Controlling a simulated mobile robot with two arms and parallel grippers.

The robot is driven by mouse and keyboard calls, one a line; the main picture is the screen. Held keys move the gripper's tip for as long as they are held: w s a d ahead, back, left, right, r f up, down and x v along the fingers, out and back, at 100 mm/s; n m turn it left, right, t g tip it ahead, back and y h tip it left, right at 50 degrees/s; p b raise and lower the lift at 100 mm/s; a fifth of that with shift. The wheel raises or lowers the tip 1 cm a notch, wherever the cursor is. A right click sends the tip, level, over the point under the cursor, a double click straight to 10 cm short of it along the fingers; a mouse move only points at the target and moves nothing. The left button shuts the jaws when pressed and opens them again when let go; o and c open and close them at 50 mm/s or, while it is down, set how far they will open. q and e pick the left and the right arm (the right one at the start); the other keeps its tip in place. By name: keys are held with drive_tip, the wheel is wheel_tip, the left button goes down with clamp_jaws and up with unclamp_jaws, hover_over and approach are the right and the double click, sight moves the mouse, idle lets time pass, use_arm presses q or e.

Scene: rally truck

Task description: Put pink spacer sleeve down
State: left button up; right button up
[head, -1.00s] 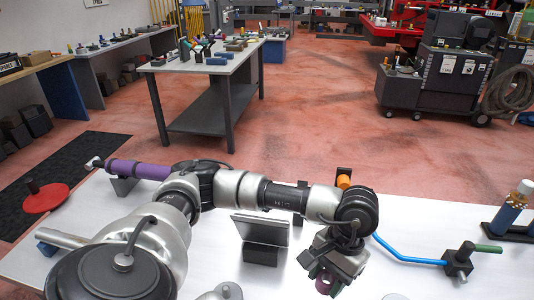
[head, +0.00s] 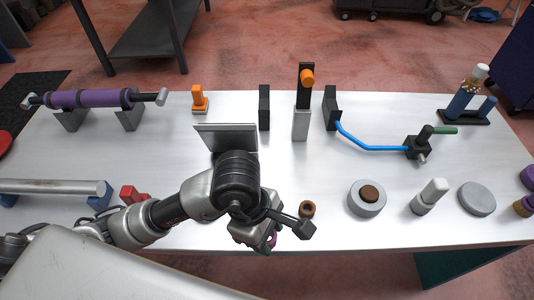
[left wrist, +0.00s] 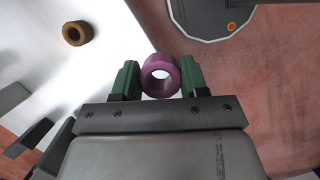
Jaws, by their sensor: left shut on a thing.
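My left gripper (head: 262,238) is over the front part of the white table (head: 330,235), near its front edge. In the left wrist view, its green fingers (left wrist: 160,82) are shut on the pink spacer sleeve (left wrist: 161,59), a short purple-pink ring with a hole through it. The sleeve shows in the head view only as a small pink bit (head: 272,239), mostly hidden by the gripper. The wrist view shows floor and table edge behind the sleeve. My right gripper is not in view.
A brown ring (head: 307,211) stands on the table just right of the gripper. Further right are a grey ring with a brown core (head: 366,206), a white-topped cylinder (head: 430,198) and a grey disc (head: 477,199). A grey plate (head: 226,133) stands behind the arm.

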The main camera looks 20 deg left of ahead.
use_arm(q)
drive_tip(key=shift+n, duration=0.4)
drive_tip(key=w+a+f, duration=0.1)
drive_tip(key=w+f, duration=0.1)
drive_tip(key=w, duration=0.1)
drive_tip(key=w+a+f+p, duration=0.1)
drive_tip(key=w+a+f, duration=0.1)
drive_tip(key=w, duration=0.2)
drive_tip(key=w+a+f+p, duration=0.1)
drive_tip(key=w+f, duration=0.2)
drive_tip(key=shift+w+a, duration=0.15)
drive_tip(key=shift+a, duration=0.25)
wheel_tip(320, 180, down, 4)
drive_tip(key=shift+r+p, duration=0.2)
drive_tip(key=shift+p, duration=0.35)
drive_tip(key=shift+f, duration=0.2)
drive_tip(key=shift+f, duration=0.1)
drive_tip(key=o, duration=0.9)
